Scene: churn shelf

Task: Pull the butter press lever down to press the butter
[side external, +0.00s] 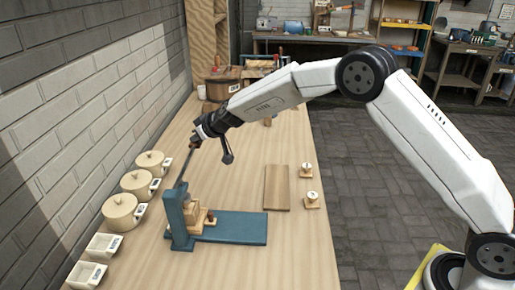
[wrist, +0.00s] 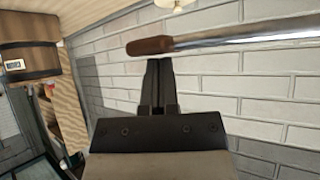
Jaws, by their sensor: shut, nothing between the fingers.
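The butter press is a teal stand (side external: 240,228) on the wooden table, with a teal upright and wooden blocks (side external: 194,211) at its left end. Its lever (side external: 184,170) is a thin metal rod tilted steeply up from the upright. In the wrist view the lever's rod (wrist: 250,34) crosses the top and ends in a brown handle (wrist: 150,45). My gripper (side external: 194,144) is at the lever's upper end. In the wrist view its fingertips (wrist: 158,62) are shut and empty, right beside the handle; whether they touch it I cannot tell. The butter itself cannot be made out.
Several lidded crocks (side external: 121,211) and white square dishes (side external: 103,246) line the wall at left. A wooden board (side external: 277,187) lies right of the press, with small round-topped pieces (side external: 312,199) beside it. A wooden tub (side external: 222,84) stands at the back.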

